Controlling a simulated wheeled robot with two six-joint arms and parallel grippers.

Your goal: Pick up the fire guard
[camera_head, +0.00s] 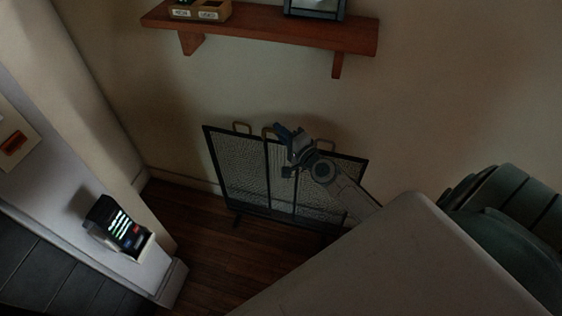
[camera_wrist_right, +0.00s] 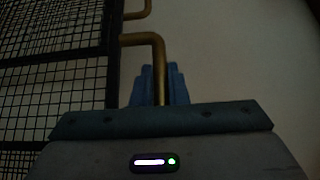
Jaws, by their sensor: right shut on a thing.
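The fire guard (camera_head: 239,176) is a black folding mesh screen with brass handles, standing on the wooden floor against the back wall. My right gripper (camera_head: 284,134) is at its top edge near the middle. In the right wrist view the gripper (camera_wrist_right: 160,88) is shut on a brass handle (camera_wrist_right: 158,62) of the guard, and the mesh (camera_wrist_right: 50,90) shows to the left. The arm hides part of the guard's right side. My left gripper is not in view.
A wooden wall shelf (camera_head: 270,30) with small boxes is above the guard. A pale pillar with a small lit screen device (camera_head: 118,225) stands at left. A green padded seat (camera_head: 505,215) is at right, beside a large pale surface (camera_head: 400,260) in the foreground. Bare floor (camera_head: 215,260) lies before the guard.

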